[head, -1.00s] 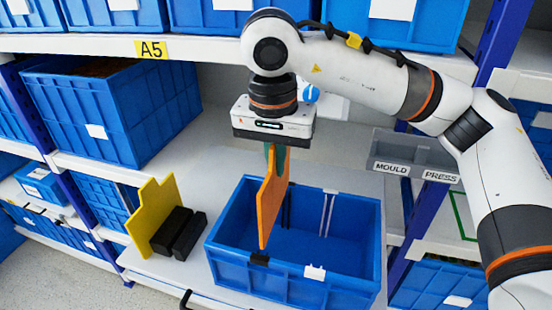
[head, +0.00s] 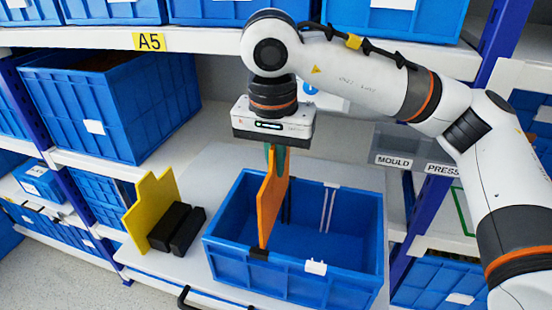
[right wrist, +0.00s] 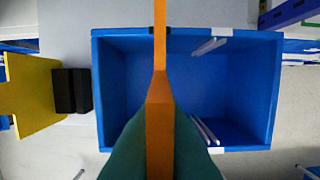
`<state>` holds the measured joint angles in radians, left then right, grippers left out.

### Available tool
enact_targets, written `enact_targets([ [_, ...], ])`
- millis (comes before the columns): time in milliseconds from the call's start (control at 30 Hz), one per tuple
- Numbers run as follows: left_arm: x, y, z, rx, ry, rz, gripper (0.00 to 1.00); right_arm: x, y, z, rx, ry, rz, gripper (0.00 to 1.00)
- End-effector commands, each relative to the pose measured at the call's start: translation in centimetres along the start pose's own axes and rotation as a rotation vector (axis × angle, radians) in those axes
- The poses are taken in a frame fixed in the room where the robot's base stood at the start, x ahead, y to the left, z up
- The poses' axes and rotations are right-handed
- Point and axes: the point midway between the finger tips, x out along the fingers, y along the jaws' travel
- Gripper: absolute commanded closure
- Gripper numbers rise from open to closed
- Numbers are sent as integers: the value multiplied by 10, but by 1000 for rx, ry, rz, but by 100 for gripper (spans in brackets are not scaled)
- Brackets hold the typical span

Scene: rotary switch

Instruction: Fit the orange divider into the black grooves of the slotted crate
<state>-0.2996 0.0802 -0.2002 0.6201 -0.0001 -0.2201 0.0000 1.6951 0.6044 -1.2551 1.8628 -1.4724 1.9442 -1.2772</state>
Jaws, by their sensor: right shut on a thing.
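The blue slotted crate (head: 350,282) stands open on the shelf. A black groove clip (head: 258,253) marks its near wall, and a dark groove (head: 287,205) shows on the far wall. White grooves (head: 329,208) lie further right. My right gripper (head: 277,158) is above the crate, shut on the orange divider (head: 267,208), which hangs upright. The divider's near lower corner appears just above or at the near black clip; contact cannot be told. In the right wrist view the divider (right wrist: 160,110) crosses the crate's rim near the black mark. My left gripper is out of view.
A yellow panel (head: 150,207) stands with black blocks (head: 177,228) left of the crate. A grey bin (head: 400,148) labelled MOULD PRESS is at the right. The shelf above (head: 100,42) and its blue bins lie behind my arm.

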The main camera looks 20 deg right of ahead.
Motion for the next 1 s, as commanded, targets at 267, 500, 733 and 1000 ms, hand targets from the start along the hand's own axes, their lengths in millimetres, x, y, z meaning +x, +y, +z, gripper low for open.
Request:
enact_targets([
  [267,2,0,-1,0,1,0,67,2,0,0,0,0,1,100],
  [500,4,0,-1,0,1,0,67,4,0,0,0,0,0,100],
  [733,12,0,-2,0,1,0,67,13,0,-2,0,0,0,100],
  [1000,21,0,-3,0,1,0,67,23,0,-3,0,0,0,100],
])
